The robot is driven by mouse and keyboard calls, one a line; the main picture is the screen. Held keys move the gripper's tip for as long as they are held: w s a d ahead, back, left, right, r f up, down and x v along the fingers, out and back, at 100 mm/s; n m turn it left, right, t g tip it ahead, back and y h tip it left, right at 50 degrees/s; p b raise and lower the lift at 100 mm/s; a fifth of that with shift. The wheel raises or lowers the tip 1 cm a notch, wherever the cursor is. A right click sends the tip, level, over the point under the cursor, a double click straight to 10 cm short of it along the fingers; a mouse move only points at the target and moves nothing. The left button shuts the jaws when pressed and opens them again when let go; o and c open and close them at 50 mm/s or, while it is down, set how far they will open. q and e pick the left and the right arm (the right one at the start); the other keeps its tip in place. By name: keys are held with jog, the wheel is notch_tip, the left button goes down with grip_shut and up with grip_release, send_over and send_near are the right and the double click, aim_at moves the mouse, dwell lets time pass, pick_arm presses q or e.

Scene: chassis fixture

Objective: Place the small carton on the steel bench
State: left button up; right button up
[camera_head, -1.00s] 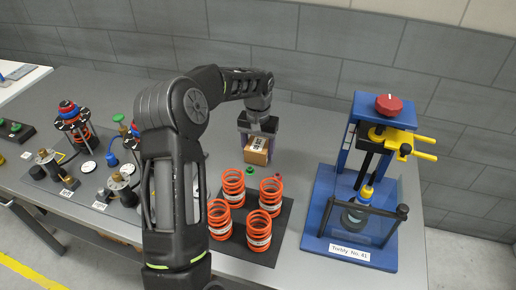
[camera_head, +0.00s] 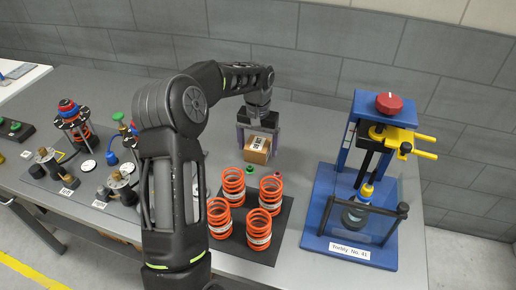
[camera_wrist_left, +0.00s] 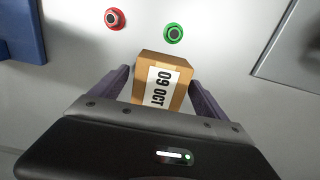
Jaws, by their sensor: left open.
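The small carton (camera_head: 257,149) is a brown box with a white label, at the middle of the grey steel bench (camera_head: 310,120), behind the orange springs. In the left wrist view the carton (camera_wrist_left: 161,82) shows a label reading "09 OCT" and lies between the two fingers, with gaps beside it. It appears to rest on the bench. My left gripper (camera_head: 258,146) is open around the carton, coming down from above; its fingers also show in the left wrist view (camera_wrist_left: 160,92). My right gripper is not in view.
Several orange springs (camera_head: 260,229) stand on a dark plate in front of the carton. A blue press fixture (camera_head: 325,190) stands to the right. A green button (camera_wrist_left: 174,33) and a red button (camera_wrist_left: 115,19) lie near the carton. Other parts sit at left.

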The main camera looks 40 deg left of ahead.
aim_at(258, 144)
pick_arm(q)
notch_tip(258, 144, up, 11)
jog(key=shift+b, duration=0.4)
